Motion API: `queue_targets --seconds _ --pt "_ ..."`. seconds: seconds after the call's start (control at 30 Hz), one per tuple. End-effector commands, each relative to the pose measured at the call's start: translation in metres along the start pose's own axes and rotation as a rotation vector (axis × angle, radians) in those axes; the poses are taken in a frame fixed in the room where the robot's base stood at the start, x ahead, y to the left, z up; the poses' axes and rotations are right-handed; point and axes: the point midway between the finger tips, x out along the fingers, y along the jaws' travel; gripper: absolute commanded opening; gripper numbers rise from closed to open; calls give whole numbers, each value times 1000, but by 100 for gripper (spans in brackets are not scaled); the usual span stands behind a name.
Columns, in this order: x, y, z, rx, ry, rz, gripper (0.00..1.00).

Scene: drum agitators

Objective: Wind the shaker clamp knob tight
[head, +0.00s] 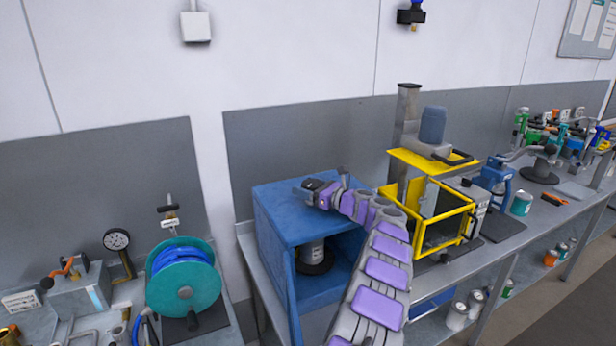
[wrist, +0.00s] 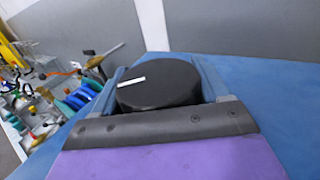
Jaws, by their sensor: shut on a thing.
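The blue shaker cabinet (head: 325,225) stands on the bench, with its front open. A can with a dark base (head: 313,256) shows inside it. My arm reaches over the cabinet and my gripper (head: 309,188) is just above its top. In the wrist view the black round clamp knob (wrist: 158,86), with a white mark on its upper left, sits between the two fingers of my gripper (wrist: 162,78). The gripper is shut on the knob. In the head view the knob is small and mostly hidden by the gripper. How tight the clamp is cannot be told.
A yellow-framed machine (head: 443,215) with its guard door open stands right of my arm. A teal hose reel (head: 183,275) and a gauge (head: 117,240) are on the left bench. A grey wall panel (head: 290,140) is close behind the cabinet.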

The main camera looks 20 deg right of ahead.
Motion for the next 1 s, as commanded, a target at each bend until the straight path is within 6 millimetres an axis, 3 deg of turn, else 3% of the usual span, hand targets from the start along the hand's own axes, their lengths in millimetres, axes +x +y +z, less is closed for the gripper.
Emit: queue_targets --seconds 0.43,1.0 --pt "-1 1 2 1 2 153 44" --pt "-1 2 1 -3 -1 201 44"
